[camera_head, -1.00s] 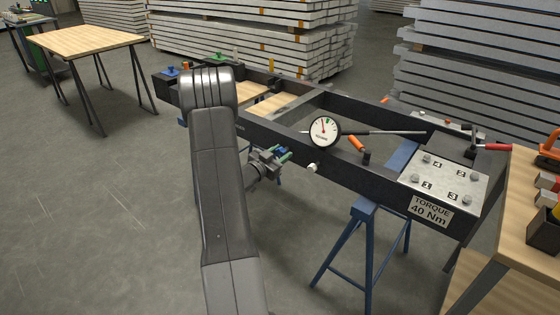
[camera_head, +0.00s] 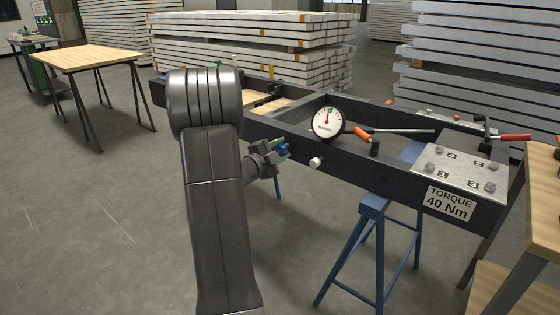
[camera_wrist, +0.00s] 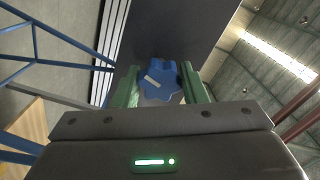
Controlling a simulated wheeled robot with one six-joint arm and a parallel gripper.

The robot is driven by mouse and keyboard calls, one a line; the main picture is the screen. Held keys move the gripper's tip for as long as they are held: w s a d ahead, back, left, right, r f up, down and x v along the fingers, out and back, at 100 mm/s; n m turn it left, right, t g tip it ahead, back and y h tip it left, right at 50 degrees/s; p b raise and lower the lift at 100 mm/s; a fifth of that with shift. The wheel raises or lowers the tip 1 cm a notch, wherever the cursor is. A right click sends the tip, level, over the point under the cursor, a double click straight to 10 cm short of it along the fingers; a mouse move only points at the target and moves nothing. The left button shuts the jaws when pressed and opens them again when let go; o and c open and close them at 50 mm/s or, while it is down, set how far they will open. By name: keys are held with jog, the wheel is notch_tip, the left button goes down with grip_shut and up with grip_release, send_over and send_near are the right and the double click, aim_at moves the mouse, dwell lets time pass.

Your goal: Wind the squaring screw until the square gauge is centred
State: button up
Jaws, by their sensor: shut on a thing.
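The square gauge (camera_head: 327,123) is a round white dial on the frame's near beam. Its red needle stands close to upright, near a small green band at the top; whether it lies inside the band is too small to tell. A blue lobed knob, the squaring screw (camera_wrist: 158,80), sits between the green fingers of my gripper (camera_wrist: 160,92) in the wrist view. A pale mark shows on the knob. In the head view my gripper (camera_head: 283,150) is at the beam's front face, left of and below the gauge, shut on the knob. My arm hides part of the beam.
A white round knob (camera_head: 316,162) sticks out of the beam right of my gripper. An orange-handled tool (camera_head: 362,133) lies near the gauge. A torque plate (camera_head: 458,172) with bolts is at the right end. Blue trestles (camera_head: 372,210) stand below.

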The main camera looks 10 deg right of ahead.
jog(key=m+b, duration=0.2)
jog(key=shift+f+m+b, duration=0.25)
jog(key=shift+m+b, duration=0.05)
jog(key=shift+b, duration=0.05)
jog(key=shift+r+m+b, duration=0.1)
jog(key=shift+m+b, duration=1.3)
jog(key=shift+m, duration=0.2)
jog(key=shift+r, duration=0.1)
jog(key=o, duration=1)
jog(key=shift+c, duration=0.2)
jog(key=p+v, duration=0.3)
jog(key=v, duration=1)
jog(key=shift+s+a, duration=0.25)
